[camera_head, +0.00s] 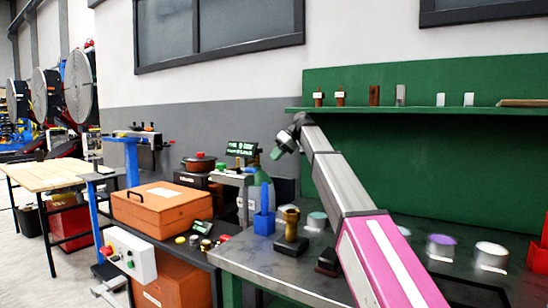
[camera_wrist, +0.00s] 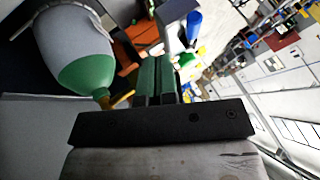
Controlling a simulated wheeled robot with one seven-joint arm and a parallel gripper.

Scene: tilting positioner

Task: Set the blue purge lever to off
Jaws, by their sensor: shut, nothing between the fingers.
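I cannot make out the blue purge lever for certain in either view. A blue bar (camera_head: 130,133) lies across the top of a blue stand left of centre in the head view, and I cannot tell whether it is a lever. In the wrist view a blue piece (camera_wrist: 193,25) shows beyond the fingers, too unclear to name. My gripper (camera_head: 277,153) is raised above the bench, near the grey display. Its fingers (camera_wrist: 155,70) are shut and empty. A grey cylinder with a green shoulder (camera_wrist: 85,75) and a brass-coloured fitting (camera_wrist: 122,99) is beside them.
An orange case (camera_head: 160,207) sits left of the grey bench. A green back panel (camera_head: 440,150) with a shelf rises at right.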

